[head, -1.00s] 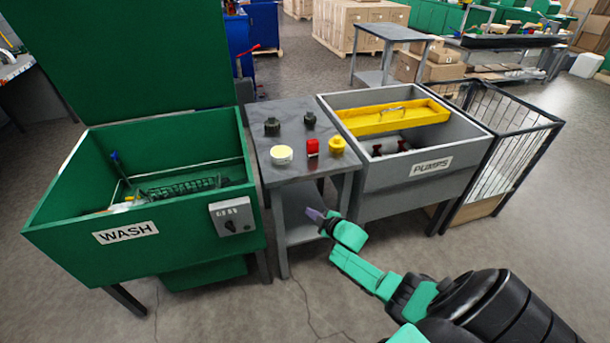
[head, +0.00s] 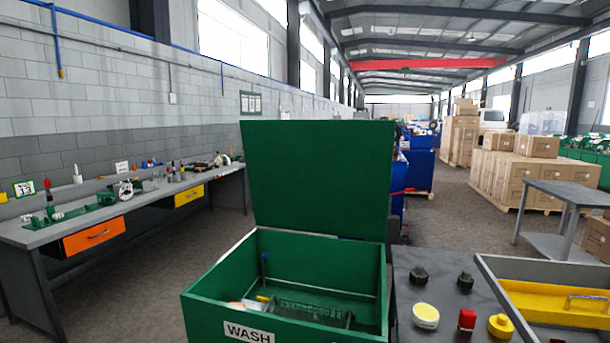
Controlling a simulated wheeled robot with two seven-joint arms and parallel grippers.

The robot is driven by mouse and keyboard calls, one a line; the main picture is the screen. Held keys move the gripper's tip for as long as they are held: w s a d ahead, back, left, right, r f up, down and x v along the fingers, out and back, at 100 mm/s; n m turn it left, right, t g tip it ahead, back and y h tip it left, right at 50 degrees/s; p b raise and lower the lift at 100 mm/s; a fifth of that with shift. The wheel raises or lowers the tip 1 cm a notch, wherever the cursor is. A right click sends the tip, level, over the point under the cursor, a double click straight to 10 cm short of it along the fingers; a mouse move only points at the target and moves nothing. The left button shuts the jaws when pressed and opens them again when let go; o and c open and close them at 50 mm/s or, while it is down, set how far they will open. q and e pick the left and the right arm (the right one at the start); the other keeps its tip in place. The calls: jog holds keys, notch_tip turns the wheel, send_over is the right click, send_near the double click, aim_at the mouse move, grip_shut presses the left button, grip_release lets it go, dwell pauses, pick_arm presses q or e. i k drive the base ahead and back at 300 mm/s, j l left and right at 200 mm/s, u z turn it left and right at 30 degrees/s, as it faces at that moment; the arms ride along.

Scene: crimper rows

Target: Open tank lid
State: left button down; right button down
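The green wash tank (head: 208,310) stands at the bottom middle of the head view, with a white WASH label (head: 249,333) on its front. Its large green lid (head: 318,180) stands upright along the tank's back edge, so the tank is open. A rack or basket (head: 310,308) and some small items show inside. The tank's lower front is cut off by the picture's edge. Neither of my grippers shows in this view.
A grey table (head: 440,290) right of the tank holds dark knobs, a round pale-topped item (head: 425,315), a red item (head: 467,320) and a yellow one (head: 500,326). A grey bin with a yellow tray (head: 560,303) adjoins it. A long workbench (head: 40,237) lines the left wall.

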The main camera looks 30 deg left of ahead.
aim_at(330, 177)
jog(key=i+j+z, duration=0.2)
jog(key=j+z, duration=0.25)
jog(key=j, duration=0.7)
jog(key=j+z, duration=0.45)
jog(key=j, duration=0.7)
